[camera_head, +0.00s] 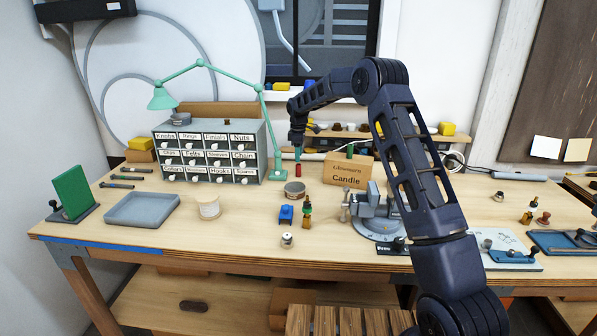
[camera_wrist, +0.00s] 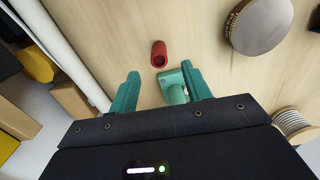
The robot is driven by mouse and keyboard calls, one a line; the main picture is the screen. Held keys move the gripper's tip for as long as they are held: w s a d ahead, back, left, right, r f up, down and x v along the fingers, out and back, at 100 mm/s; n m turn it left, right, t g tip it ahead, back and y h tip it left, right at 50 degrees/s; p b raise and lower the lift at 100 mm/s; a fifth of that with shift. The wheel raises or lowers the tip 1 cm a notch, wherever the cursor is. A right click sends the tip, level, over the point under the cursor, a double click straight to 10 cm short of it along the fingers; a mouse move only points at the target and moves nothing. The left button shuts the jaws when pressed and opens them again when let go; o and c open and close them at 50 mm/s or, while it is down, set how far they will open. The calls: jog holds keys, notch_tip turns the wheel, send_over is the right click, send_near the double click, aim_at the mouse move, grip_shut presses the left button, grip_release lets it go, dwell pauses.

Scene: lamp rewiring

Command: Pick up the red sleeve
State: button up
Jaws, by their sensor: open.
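The red sleeve (camera_head: 298,170) stands on the bench, left of the Candle box and behind a round tin. In the wrist view the red sleeve (camera_wrist: 158,54) lies beyond the fingertips, roughly midway between them and clear of both. My gripper (camera_head: 298,152) points down just above the sleeve in the head view. Its two green fingers are apart and empty in the wrist view (camera_wrist: 165,85).
The green lamp base (camera_wrist: 172,86) shows between the fingers, close to the right one. A round tin (camera_head: 295,190) stands in front of the sleeve. The Candle box (camera_head: 347,170) is on its right, the drawer cabinet (camera_head: 258,150) on its left.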

aim_at(298, 164)
jog(key=shift+f, duration=3.9)
jog(key=c, duration=1)
jog(key=shift+c, duration=0.2)
jog(key=shift+r, duration=0.15)
